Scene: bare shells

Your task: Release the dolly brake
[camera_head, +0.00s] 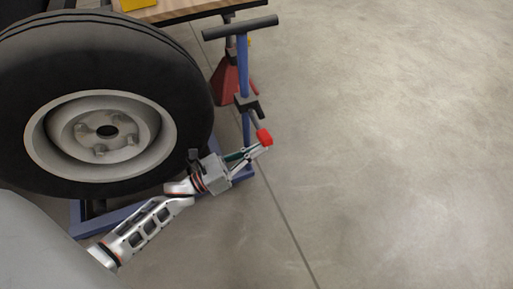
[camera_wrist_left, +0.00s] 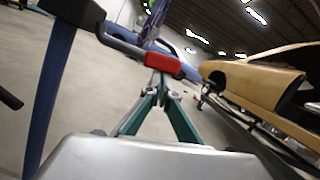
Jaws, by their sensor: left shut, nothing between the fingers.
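The dolly (camera_head: 245,75) has a blue frame and post with a dark T-handle, and it carries a large wheel with a black tyre (camera_head: 190,65). The brake lever has a red grip (camera_head: 264,137) on a grey rod that comes from a dark clamp (camera_head: 247,104) on the post. In the left wrist view the red grip (camera_wrist_left: 162,64) lies across just beyond my fingertips. My left gripper (camera_head: 262,148) is shut and empty, its tips at or just under the red grip; I cannot tell whether they touch. My right gripper is not in view.
A red jack stand (camera_head: 226,80) is behind the post. A wooden tabletop (camera_head: 175,10) with a yellow thing (camera_head: 138,4) is at the top. The floor on the right is clear. A yellow car body (camera_wrist_left: 255,85) shows in the wrist view.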

